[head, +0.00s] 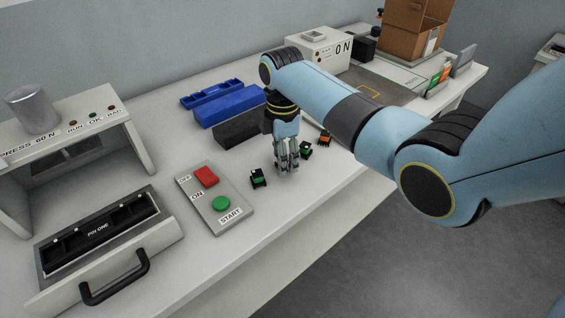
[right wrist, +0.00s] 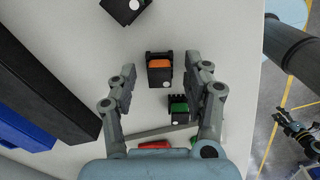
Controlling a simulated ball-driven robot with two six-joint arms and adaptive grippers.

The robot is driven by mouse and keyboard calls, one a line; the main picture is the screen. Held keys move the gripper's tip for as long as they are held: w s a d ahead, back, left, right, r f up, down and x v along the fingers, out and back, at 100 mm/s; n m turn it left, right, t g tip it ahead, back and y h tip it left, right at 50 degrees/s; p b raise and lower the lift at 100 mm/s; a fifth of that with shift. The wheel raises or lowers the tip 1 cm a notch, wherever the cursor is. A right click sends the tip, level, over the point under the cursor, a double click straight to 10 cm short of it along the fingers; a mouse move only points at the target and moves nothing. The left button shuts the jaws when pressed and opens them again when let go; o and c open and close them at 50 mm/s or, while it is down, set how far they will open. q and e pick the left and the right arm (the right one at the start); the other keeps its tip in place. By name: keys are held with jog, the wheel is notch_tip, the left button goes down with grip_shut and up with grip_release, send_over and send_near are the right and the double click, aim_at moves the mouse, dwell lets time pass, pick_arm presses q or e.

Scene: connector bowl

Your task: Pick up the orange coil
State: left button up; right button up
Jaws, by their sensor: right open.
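The orange coil (right wrist: 160,65) is a small black block with an orange top, lying on the white table. In the right wrist view it sits between the two fingers of my right gripper (right wrist: 161,80), with gaps on both sides. In the head view the right gripper (head: 287,166) points down over the table. It is open and empty. A block with orange also shows right of the gripper in the head view (head: 325,138). What appears to be my left gripper (right wrist: 300,135) is small at the right edge.
A green-topped block (right wrist: 179,108) lies close to the right finger.

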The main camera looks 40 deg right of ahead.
jog(key=c, duration=1)
jog(key=shift+r, duration=0.1)
